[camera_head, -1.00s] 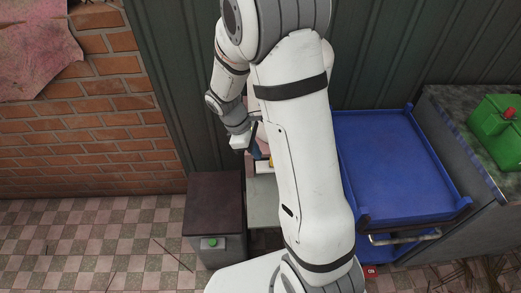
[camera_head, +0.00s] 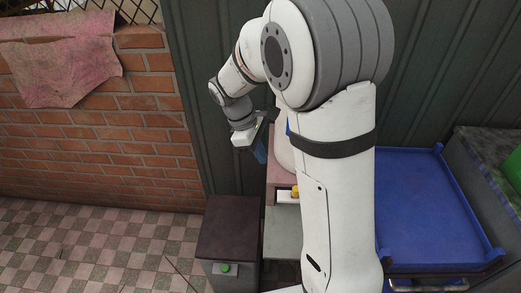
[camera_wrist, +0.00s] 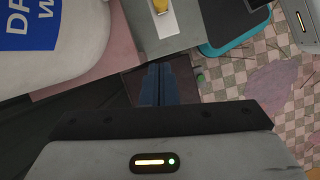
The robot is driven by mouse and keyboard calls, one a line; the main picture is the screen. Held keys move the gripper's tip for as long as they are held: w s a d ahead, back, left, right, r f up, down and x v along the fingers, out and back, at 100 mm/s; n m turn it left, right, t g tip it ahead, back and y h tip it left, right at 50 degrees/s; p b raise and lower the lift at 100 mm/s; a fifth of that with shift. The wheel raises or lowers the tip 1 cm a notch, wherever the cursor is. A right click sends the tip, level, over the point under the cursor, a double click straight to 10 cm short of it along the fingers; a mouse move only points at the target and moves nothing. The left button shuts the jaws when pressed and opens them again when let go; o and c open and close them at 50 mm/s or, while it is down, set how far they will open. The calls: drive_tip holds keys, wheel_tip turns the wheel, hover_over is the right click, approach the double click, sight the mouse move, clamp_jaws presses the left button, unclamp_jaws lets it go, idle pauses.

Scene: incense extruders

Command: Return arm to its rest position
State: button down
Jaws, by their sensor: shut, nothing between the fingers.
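My gripper (camera_head: 260,149) hangs at the end of my folded arm in the head view, above the dark-topped box and beside the pink-topped stand. In the wrist view, the blue fingers of my gripper (camera_wrist: 160,72) are together and hold nothing. They point down over the dark box top. My own upper arm hides much of the middle of the head view.
A dark-topped box (camera_head: 230,226) with a green button stands below my gripper. A pink-topped stand (camera_head: 284,142) is beside it, with a white bag (camera_wrist: 50,40) on it. A blue cart (camera_head: 430,205) is at right. A brick wall (camera_head: 100,125) is at left.

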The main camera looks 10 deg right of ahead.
drive_tip(key=s+d+r+m+t+y, duration=0.2)
drive_tip(key=s+r+m, duration=0.2)
drive_tip(key=s+m, duration=0.2)
drive_tip(key=s+d+r+m+t+y, duration=0.1)
drive_tip(key=s+d+r+m+t, duration=0.1)
drive_tip(key=s+m, duration=0.4)
drive_tip(key=s+r+t, duration=0.1)
drive_tip(key=s+r, duration=0.1)
drive_tip(key=s, duration=0.3)
drive_tip(key=shift+s+r+y, duration=0.2)
drive_tip(key=shift+r+y, duration=0.2)
drive_tip(key=shift+d, duration=0.1)
idle(1.1)
